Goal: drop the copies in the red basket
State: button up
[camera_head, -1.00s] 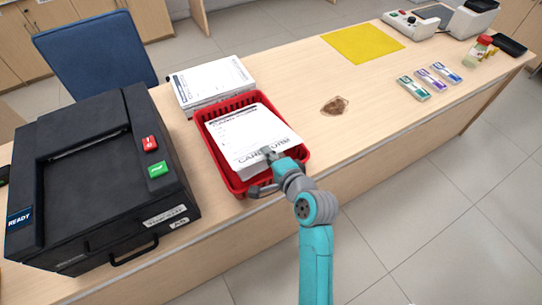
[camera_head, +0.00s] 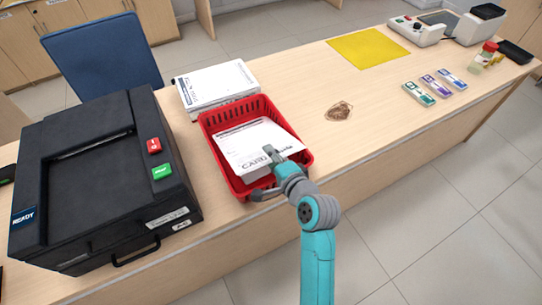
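The copies (camera_head: 247,139) are a white printed stack over the red basket (camera_head: 306,160). Their far part has dropped lower inside the rim, and the sheets look tilted. My gripper (camera_head: 272,155) is at the near right edge of the stack, over the basket's near side. One finger lies on top of the paper; the other finger is hidden, so I cannot tell whether it still grips the stack.
A black copier (camera_head: 107,180) with red and green buttons stands left of the basket. Another paper stack (camera_head: 215,84) lies just behind it. A brown stain (camera_head: 339,110) and several banded bundles (camera_head: 436,85) lie to the right. The counter's middle is mostly clear.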

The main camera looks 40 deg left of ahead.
jog(key=v, duration=1.2)
dwell(0.4)
jog(key=s+d+f+m+t+h, duration=0.1)
jog(key=d+f+t+h, duration=0.1)
jog(key=d+f, duration=0.3)
jog(key=s+d+f+t+h, duration=0.1)
jog(key=d+f+t, duration=0.15)
jog(key=d, duration=0.55)
jog(key=s+d+f+t+h, duration=0.25)
jog(key=s+d, duration=0.25)
jog(key=d, duration=0.3)
jog(key=s+d+f+t+h, duration=0.1)
jog(key=s+d+f+h, duration=0.15)
jog(key=s+d, duration=0.4)
jog(key=s+d+r+n+h, duration=0.2)
jog(key=s+d+r, duration=0.2)
jog(key=s, duration=0.3)
jog(key=s+d+r+n+t+h, duration=0.1)
jog(key=s+d+r+n+h, duration=0.2)
jog(key=s+d, duration=0.3)
jog(key=shift+s+r, duration=0.55)
jog(key=shift+r, duration=0.05)
